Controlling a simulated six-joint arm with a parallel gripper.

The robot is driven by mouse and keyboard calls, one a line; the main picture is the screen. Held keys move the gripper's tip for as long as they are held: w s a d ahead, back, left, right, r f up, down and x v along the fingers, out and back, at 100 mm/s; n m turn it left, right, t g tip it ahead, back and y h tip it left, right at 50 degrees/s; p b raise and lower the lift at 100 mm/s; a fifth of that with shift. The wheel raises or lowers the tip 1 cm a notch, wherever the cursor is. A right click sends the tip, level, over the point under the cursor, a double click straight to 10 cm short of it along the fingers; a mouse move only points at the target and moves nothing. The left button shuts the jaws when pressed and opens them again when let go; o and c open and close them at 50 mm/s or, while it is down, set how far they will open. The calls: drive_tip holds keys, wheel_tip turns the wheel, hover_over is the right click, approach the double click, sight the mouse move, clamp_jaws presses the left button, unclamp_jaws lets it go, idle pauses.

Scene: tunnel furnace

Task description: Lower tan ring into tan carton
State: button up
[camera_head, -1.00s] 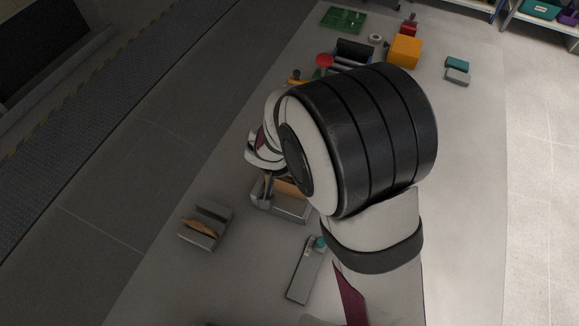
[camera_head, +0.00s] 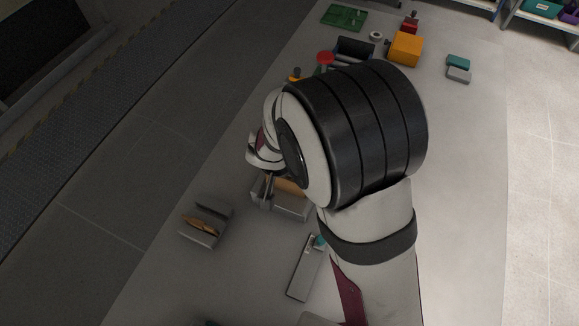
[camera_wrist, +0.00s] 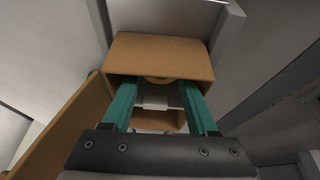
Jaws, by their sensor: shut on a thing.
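My gripper (camera_wrist: 159,88) reaches down at the tan carton (camera_wrist: 160,52), its two teal fingers on either side of a narrow gap. It is shut on the tan ring (camera_wrist: 158,80), of which only a curved sliver shows between the fingertips. The rest of the ring is hidden, so I cannot tell how deep it sits. Tan carton panels show beyond the fingers, below the gap and at the left. In the head view the carton (camera_head: 291,187) sits in a grey holder (camera_head: 288,208), partly covered by my arm.
A second grey holder (camera_head: 201,239) with a brown piece stands to the left. A flat grey tray (camera_head: 304,270) lies in front. An orange box (camera_head: 405,49), a green board (camera_head: 343,18) and small grey and teal blocks (camera_head: 458,74) are farther back.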

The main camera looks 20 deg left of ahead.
drive_tip(key=o, duration=1.1)
drive_tip(key=shift+c, duration=0.2)
drive_tip(key=c, duration=0.4)
drive_tip(key=shift+r, duration=0.1)
drive_tip(key=shift+r, duration=1.35)
drive_tip(key=shift+r, duration=0.15)
wheel_tip(320, 180, up, 9)
drive_tip(key=shift+f, duration=0.1)
